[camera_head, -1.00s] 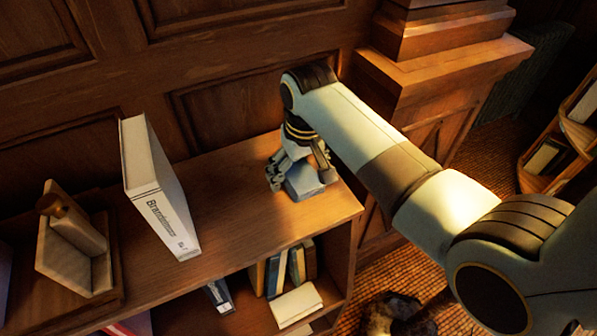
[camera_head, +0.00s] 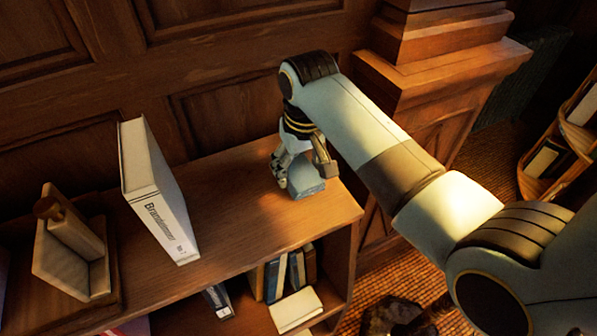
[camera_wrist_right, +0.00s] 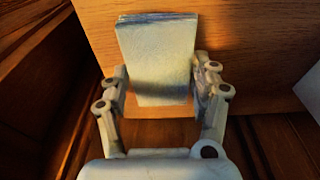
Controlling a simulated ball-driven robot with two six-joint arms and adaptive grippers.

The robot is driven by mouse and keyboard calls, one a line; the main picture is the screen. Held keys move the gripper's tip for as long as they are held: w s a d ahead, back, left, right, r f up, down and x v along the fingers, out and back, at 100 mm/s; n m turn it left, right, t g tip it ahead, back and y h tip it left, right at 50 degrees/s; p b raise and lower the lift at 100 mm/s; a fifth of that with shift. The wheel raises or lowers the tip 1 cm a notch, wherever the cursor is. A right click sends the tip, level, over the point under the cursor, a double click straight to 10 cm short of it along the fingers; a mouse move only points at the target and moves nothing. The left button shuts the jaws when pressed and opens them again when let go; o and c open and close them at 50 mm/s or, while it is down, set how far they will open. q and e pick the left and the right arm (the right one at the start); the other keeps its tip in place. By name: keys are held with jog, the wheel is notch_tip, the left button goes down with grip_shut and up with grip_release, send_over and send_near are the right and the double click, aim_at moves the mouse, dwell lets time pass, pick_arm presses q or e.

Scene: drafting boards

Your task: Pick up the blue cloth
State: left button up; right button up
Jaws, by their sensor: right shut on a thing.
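The blue cloth (camera_head: 308,188) is a small folded block at the right end of the wooden shelf top. My right gripper (camera_head: 302,178) reaches down over it and is shut on it, with a finger on either side. In the right wrist view the cloth (camera_wrist_right: 158,62) shows pale and layered between the two fingers (camera_wrist_right: 160,88). I cannot tell whether it is clear of the wood. My left gripper is not in view.
A white book (camera_head: 158,195) stands on the shelf top (camera_head: 235,205) to the left. A bookend-like stand (camera_head: 72,245) is farther left. A wooden pillar (camera_head: 430,85) rises behind my right arm. Shelf top between book and cloth is clear.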

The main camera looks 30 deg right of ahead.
notch_tip(320, 180, up, 2)
jog(key=shift+r, duration=0.1)
jog(key=s+d+r+b, duration=0.1)
jog(key=s+r, duration=0.5)
jog(key=s, duration=0.5)
jog(key=shift+s+r, duration=0.35)
jog(key=shift+r, duration=0.05)
jog(key=shift+d, duration=0.1)
jog(key=o, duration=0.5)
jog(key=shift+c, duration=0.2)
jog(key=c, duration=0.4)
jog(key=shift+c, duration=0.2)
